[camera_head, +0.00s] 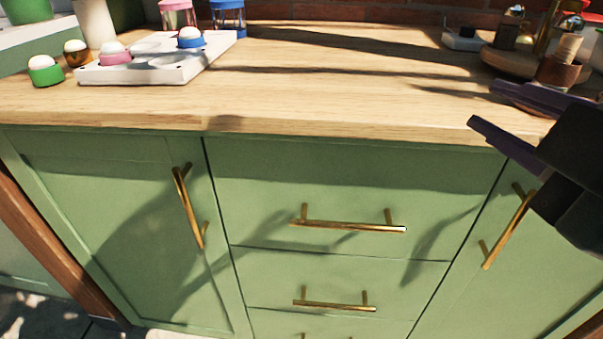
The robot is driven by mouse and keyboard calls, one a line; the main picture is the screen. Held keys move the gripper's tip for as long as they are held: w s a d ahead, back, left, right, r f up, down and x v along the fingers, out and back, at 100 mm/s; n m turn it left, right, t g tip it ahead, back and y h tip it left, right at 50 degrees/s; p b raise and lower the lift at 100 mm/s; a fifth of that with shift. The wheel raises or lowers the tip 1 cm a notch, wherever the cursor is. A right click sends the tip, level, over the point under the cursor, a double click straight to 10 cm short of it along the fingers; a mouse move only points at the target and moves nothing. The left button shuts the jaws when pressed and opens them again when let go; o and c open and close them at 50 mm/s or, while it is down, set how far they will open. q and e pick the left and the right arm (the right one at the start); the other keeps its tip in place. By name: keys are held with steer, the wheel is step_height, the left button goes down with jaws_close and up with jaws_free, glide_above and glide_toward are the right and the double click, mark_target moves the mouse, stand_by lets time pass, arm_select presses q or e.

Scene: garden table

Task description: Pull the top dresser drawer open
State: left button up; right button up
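The green dresser's top drawer (345,175) is in the middle below the wooden top, and its front looks flush with the cabinet. Its brass bar handle (347,226) runs level across its lower part. My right gripper (480,102) comes in from the right edge, dark, with its two fingers spread apart and nothing seen between them. It is up and to the right of the handle, apart from it, in front of the worktop's right part. My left gripper is out of view.
A lower drawer handle (335,305) sits below. Cabinet doors with brass handles flank the drawers, left (188,207) and right (508,228). On the wooden top (330,85) stand a white tray (150,72) with capped items and jars at left, and wooden objects at right.

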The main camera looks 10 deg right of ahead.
mark_target(346, 223)
steer(key=a+f+n+t+y+b, duration=0.2)
steer(key=a+f+n+y+b, duration=0.15)
steer(key=f+b, duration=0.95)
steer(key=a+f+n+t+y+b, duration=0.25)
steer(key=f+n+b, duration=0.25)
steer(key=f+b, duration=0.85)
steer(key=shift+g+h, duration=0.25)
steer(key=shift+h, duration=0.15)
steer(key=x, duration=0.3)
steer(key=r+b+x, duration=0.1)
steer(key=x, duration=0.3)
steer(key=r+x, duration=0.1)
steer(key=x, duration=0.3)
steer(key=shift+s+a, duration=0.1)
steer(key=shift+a, duration=0.15)
jaws_close()
